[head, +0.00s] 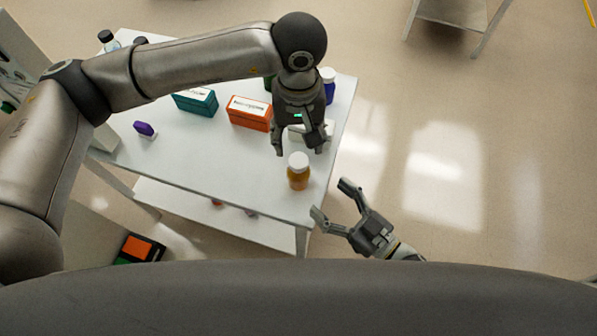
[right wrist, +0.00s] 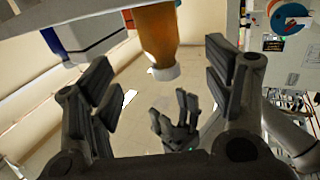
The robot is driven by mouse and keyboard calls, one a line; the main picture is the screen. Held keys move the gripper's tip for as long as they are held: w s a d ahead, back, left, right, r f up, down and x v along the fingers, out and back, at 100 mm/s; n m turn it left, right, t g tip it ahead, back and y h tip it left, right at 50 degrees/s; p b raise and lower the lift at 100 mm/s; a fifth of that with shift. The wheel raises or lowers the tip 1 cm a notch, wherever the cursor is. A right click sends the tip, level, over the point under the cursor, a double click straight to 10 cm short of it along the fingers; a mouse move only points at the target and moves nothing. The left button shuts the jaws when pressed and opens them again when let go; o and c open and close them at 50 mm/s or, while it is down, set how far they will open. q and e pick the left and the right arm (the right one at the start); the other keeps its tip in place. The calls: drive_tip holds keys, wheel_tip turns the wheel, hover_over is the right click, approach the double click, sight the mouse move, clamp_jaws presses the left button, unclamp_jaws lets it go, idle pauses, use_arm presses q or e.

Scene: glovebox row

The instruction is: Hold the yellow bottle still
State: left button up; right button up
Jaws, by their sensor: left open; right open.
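The yellow bottle (head: 298,176) is amber with a white cap and stands upright near the front right corner of the white table (head: 215,155). In the right wrist view the yellow bottle (right wrist: 157,40) appears cap down, ahead of the space between my right fingers. My left gripper (head: 298,150) is open, just behind and above the bottle, with its fingers pointing toward it. My right gripper (head: 332,199) is open beyond the table's right edge, its fingers pointing at the bottle with a gap between. My left gripper (right wrist: 178,120) also shows in the right wrist view.
An orange box (head: 249,114) and a teal box (head: 195,102) stand farther back on the table. A purple item (head: 144,129) lies at left, and a blue bottle (head: 328,84) stands at the back right. A white object is partly hidden behind my left gripper. The floor at right is clear.

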sight(307, 179)
drive_tip(key=x, duration=1)
drive_tip(key=shift+a, duration=0.1)
